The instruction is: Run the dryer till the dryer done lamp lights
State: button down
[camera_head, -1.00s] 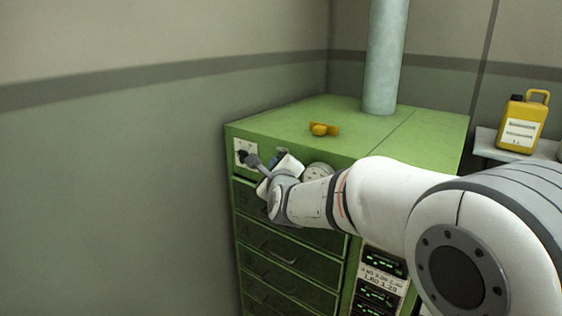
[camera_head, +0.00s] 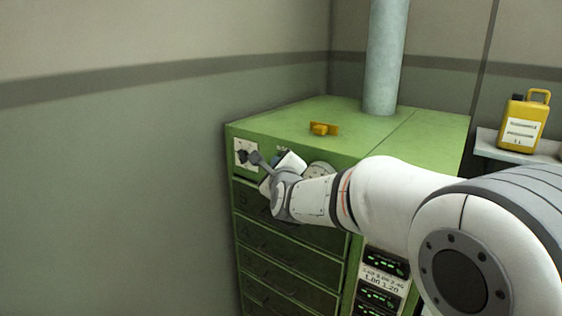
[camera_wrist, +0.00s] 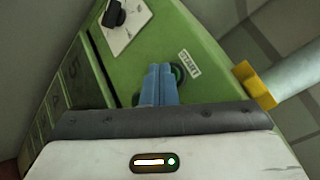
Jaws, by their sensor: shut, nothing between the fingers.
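The dryer (camera_head: 350,147) is a green cabinet with drawers down its front. My gripper (camera_head: 278,157) is at the top of that front, its fingers mostly hidden behind my wrist. In the wrist view the blue fingers of my gripper (camera_wrist: 160,72) are shut together, with nothing between them. Their tips overlap a dark round button (camera_wrist: 181,73) beside a START label (camera_wrist: 189,63); I cannot tell whether they touch it. A black knob on a white plate (camera_wrist: 127,33) is farther left; the plate also shows in the head view (camera_head: 239,146). I cannot make out a done lamp.
A yellow piece (camera_head: 324,129) lies on the cabinet top, near a pale vertical pipe (camera_head: 385,60). A round dial (camera_head: 320,168) is right of my gripper, partly hidden. Lit green displays (camera_head: 384,262) sit lower right. A yellow jug (camera_head: 524,122) stands on a shelf at right.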

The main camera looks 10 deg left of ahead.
jog(key=shift+s+a+b, duration=0.3)
jog(key=shift+s+b, duration=0.05)
jog(key=shift+s, duration=0.45)
jog(key=s, duration=0.1)
jog(key=s+a, duration=0.1)
jog(key=s, duration=0.1)
jog(key=s+a, duration=0.1)
jog(key=shift+s, duration=0.3)
jog(key=shift+d, duration=0.15)
dwell(0.5)
